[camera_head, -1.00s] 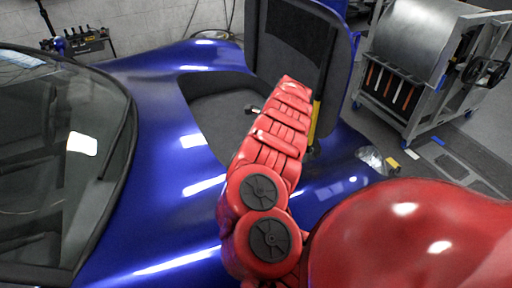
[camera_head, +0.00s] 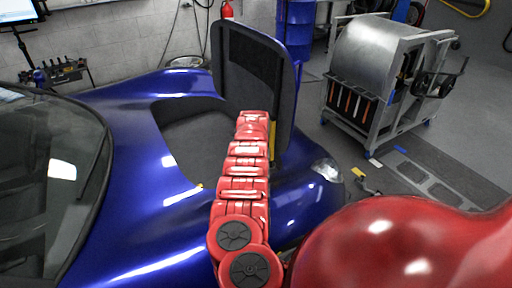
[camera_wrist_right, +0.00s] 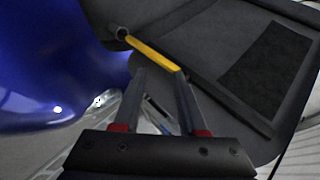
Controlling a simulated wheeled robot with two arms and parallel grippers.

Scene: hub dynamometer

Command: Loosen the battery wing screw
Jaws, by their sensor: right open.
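The battery wing screw cannot be made out in either view. My right arm reaches up over the blue car (camera_head: 110,215) in the head view and hides its own gripper there. In the right wrist view my right gripper (camera_wrist_right: 160,78) is open, with nothing between its two fingers. A yellow bar (camera_wrist_right: 150,51) lies just beyond the fingertips in that view, beside the dark raised lid (camera_wrist_right: 215,62). The lid (camera_head: 282,75) stands open in the head view, behind an open dark compartment (camera_head: 195,140), part of which my arm covers. My left gripper is not in view.
A metal drum machine on a wheeled frame (camera_head: 385,75) stands at the right. A rack of tools (camera_head: 62,72) is at the back left.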

